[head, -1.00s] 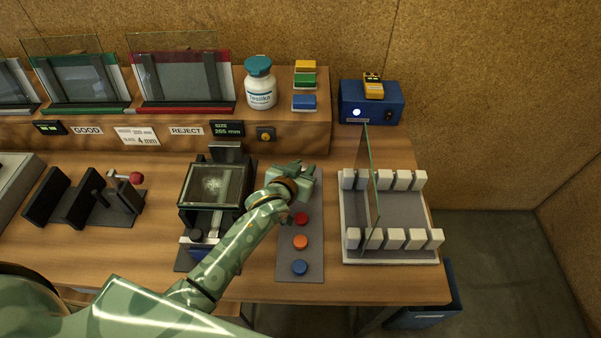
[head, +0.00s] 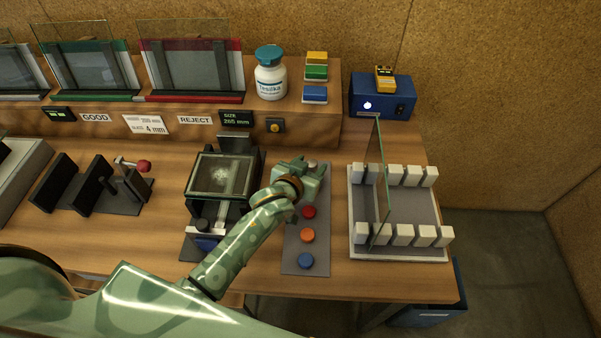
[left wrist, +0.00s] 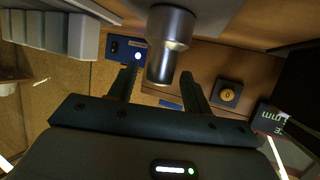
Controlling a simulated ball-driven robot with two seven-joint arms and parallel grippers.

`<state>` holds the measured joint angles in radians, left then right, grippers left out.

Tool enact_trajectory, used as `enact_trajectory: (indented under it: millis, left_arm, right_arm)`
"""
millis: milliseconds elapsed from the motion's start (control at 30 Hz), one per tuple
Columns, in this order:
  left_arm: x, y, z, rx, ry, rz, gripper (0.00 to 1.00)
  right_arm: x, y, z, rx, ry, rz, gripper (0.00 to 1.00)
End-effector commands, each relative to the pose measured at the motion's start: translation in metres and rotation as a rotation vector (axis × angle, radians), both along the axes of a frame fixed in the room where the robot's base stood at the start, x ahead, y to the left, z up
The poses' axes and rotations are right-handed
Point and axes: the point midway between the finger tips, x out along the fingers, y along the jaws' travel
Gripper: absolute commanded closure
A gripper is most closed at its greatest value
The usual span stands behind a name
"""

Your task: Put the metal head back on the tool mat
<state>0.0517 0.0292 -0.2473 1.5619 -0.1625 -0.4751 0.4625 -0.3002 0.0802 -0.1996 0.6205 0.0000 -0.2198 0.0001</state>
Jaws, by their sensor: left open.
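The metal head (left wrist: 172,28) is a shiny stepped cylinder in the left wrist view. It appears to stand on the far end of the grey tool mat (head: 292,260), which also shows in the left wrist view (left wrist: 212,12). In the head view my left gripper hides the metal head. My left gripper (head: 312,172) is over the mat's far end, beyond the red knob. In the left wrist view its open fingers (left wrist: 159,72) are on either side of the metal head's narrow end. I cannot tell whether they touch it. My right gripper is not in view.
A slotted white rack (head: 437,256) holding a glass pane (head: 376,180) stands to the right. A clamp fixture with glass (head: 220,178) stands to the left. A raised shelf (head: 330,128) is behind.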

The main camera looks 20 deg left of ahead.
Motion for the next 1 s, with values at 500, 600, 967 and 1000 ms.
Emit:
enact_trajectory:
  millis: [500,600,967,1000]
  left_arm:
    - [-0.093,0.011,0.041,-0.001,-0.001,0.001,0.51]
    - [-0.097,0.011,0.042,-0.001,0.0,0.001,0.51]
    - [-0.098,0.011,0.042,0.0,-0.001,0.001,0.51]
    - [-0.098,0.011,0.042,-0.001,-0.001,0.001,0.51]
  right_arm:
    - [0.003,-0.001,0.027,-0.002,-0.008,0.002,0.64]
    - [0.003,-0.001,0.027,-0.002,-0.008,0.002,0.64]
    - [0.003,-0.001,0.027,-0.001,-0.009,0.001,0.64]
    - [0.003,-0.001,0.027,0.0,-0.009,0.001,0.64]
